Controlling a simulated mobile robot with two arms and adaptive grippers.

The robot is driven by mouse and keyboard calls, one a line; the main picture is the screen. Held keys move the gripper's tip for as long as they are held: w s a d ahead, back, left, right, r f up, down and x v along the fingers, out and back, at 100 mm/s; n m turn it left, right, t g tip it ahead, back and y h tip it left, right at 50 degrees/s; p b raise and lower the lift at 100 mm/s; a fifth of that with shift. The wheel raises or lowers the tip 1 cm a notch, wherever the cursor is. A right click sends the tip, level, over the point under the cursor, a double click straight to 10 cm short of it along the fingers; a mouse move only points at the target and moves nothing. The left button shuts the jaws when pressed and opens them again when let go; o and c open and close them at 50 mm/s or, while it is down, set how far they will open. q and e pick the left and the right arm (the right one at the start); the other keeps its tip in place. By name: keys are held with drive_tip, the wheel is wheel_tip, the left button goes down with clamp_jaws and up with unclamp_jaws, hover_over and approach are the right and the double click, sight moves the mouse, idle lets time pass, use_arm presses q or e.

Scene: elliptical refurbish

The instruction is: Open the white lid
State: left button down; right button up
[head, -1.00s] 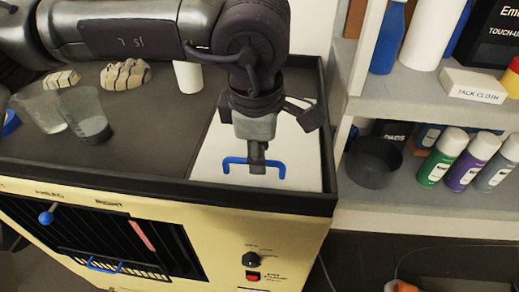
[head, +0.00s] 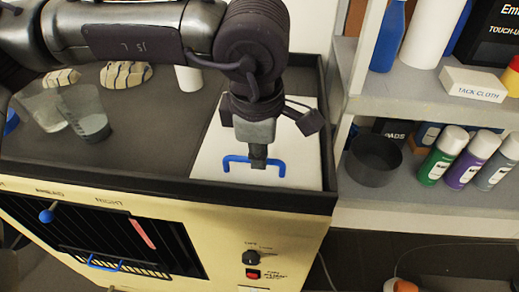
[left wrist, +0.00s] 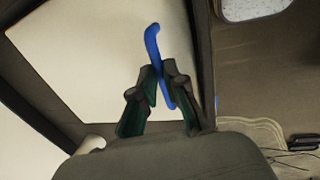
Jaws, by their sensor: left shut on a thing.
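The white lid (head: 212,160) is a flat square panel at the right end of the dark machine top, and it lies flat. It carries a blue bar handle (head: 231,160) near its front edge. My left gripper (head: 258,162) comes down from above and is shut on the middle of the blue handle. In the left wrist view the fingers (left wrist: 158,85) close around the blue handle (left wrist: 153,42), with the white lid (left wrist: 85,50) behind. The arm hides part of the lid in the head view. My right gripper is not in view.
Two clear cups (head: 88,115) stand on the machine top to the left, with a white cylinder (head: 188,78) behind. A raised dark rim (head: 130,190) borders the top. Shelves with spray cans (head: 442,155) and a dark round container (head: 373,160) stand close on the right.

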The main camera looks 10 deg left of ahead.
use_arm(q)
drive_tip(key=w+r+g+p, duration=0.1)
drive_tip(key=w+r+p, duration=0.3)
drive_tip(key=r, duration=0.3)
drive_tip(key=w+r+g+p, duration=0.1)
drive_tip(key=w+r+p, duration=0.3)
drive_tip(key=r+p, duration=0.2)
drive_tip(key=shift+r+g, duration=0.3)
drive_tip(key=shift+r, duration=0.4)
